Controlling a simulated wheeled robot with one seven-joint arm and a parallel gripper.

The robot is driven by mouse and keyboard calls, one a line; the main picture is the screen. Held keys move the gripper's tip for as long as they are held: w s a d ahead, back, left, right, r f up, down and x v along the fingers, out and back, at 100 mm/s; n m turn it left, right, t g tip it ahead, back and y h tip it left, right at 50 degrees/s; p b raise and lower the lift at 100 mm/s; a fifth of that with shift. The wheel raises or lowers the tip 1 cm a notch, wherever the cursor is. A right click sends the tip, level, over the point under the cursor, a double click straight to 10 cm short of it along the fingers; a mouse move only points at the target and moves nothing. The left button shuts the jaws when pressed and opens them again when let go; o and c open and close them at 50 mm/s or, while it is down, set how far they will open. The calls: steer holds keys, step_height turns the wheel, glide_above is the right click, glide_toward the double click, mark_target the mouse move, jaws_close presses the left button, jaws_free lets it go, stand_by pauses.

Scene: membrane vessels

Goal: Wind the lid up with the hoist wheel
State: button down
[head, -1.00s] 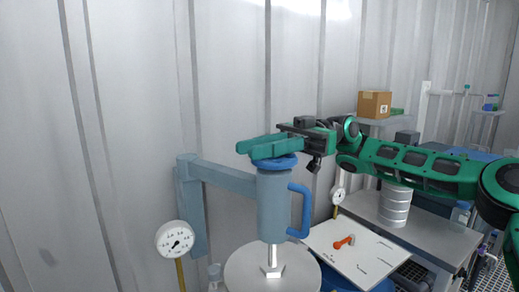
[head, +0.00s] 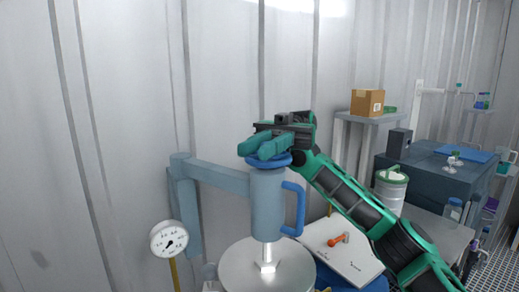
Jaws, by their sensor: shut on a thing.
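The hoist wheel (head: 283,161) is a blue ring on top of a blue-grey upright cylinder, the hoist body (head: 267,205). The hoist hangs at the end of a blue-grey arm (head: 215,177) and has a blue loop handle on its right side. My gripper (head: 262,148) is on top of the wheel, its green fingers shut on it and hiding part of the rim. Below the hoist, a metal rod runs down to the round grey lid (head: 250,277), whose lower edge is cut off by the frame.
A dial gauge (head: 169,239) stands left of the lid. A white board (head: 350,255) with an orange-handled tool (head: 339,239) lies to the right. A corrugated wall closes the back.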

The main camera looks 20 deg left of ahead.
steer(key=shift+d+f+n+h, duration=0.1)
steer(key=shift+d+n+h, duration=0.1)
steer(key=shift+n+h, duration=0.65)
steer(key=shift+d+f+n+h, duration=0.15)
steer(key=shift+n+h, duration=0.3)
steer(key=shift+h, duration=0.7)
steer(key=shift+d+r+h, duration=0.1)
steer(key=shift+h, duration=0.4)
steer(key=shift+s, duration=0.1)
steer(key=c, duration=1.5)
jaws_free()
steer(key=shift+r+y, duration=0.1)
steer(key=shift+y, duration=0.2)
steer(key=shift+a+m+y, duration=0.3)
steer(key=shift+m+y, duration=0.5)
steer(key=shift+y, duration=0.55)
steer(key=shift+a+m+y, duration=0.25)
steer(key=shift+m+y, duration=0.55)
steer(key=shift+y, duration=0.55)
steer(key=shift+w+a+m+t+y, duration=0.15)
steer(key=shift+m+t+y, duration=0.1)
steer(key=shift+m+y, duration=0.3)
steer(key=shift+w+a+m+t+y, duration=0.15)
steer(key=shift+m+t+y, duration=0.15)
steer(key=shift+y, duration=0.45)
